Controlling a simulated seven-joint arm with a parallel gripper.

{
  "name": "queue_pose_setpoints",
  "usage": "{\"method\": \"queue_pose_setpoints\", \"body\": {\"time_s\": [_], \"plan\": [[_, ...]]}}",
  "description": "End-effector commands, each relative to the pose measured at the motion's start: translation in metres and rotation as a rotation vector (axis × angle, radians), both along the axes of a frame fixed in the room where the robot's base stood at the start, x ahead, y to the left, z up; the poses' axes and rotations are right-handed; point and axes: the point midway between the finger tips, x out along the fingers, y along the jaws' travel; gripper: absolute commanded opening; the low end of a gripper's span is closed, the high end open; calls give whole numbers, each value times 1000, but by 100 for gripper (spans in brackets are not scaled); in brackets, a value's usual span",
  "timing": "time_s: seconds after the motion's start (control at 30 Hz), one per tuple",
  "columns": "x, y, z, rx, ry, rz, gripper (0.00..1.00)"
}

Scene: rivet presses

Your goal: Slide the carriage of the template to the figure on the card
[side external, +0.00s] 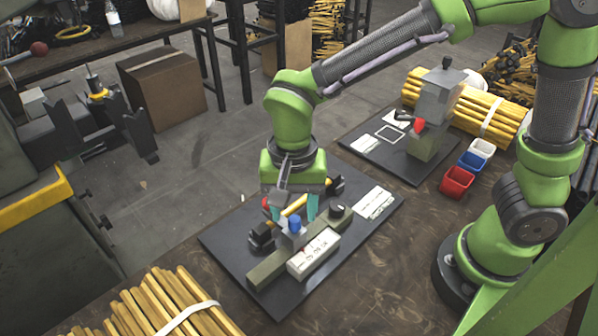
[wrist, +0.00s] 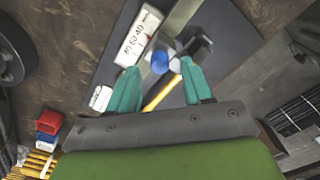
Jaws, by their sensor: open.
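The template is an olive rail (side external: 268,271) on a dark plate, with a white scale (side external: 313,255) along its near side. The scale also shows in the wrist view (wrist: 138,38), with blurred figures. The carriage is a grey block (side external: 293,235) on the rail with a blue knob (side external: 295,223), seen also in the wrist view (wrist: 160,61). My gripper (side external: 294,212) is open, its teal fingertips on either side of the knob in the picture; I cannot tell if they touch it. A white card (side external: 374,202) lies right of the rail; its figure is unreadable.
A yellow rod (side external: 294,205) and black clamp-like part (side external: 261,237) stand behind the rail. A black knob (side external: 337,211) is at its right end. A second plate with a grey press (side external: 437,97), several bins (side external: 457,181) and yellow rod bundles (side external: 175,305) stand around.

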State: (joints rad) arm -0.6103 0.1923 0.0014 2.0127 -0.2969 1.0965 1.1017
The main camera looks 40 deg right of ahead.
Motion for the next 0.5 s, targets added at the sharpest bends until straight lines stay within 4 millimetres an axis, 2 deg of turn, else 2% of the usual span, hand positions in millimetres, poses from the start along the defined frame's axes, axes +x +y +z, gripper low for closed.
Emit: {"method": "queue_pose_setpoints", "body": {"time_s": [0.3,0.5], "plan": [[1,0,78,4,-6,-1,50],[0,0,120,2,-4,-1,50]]}}
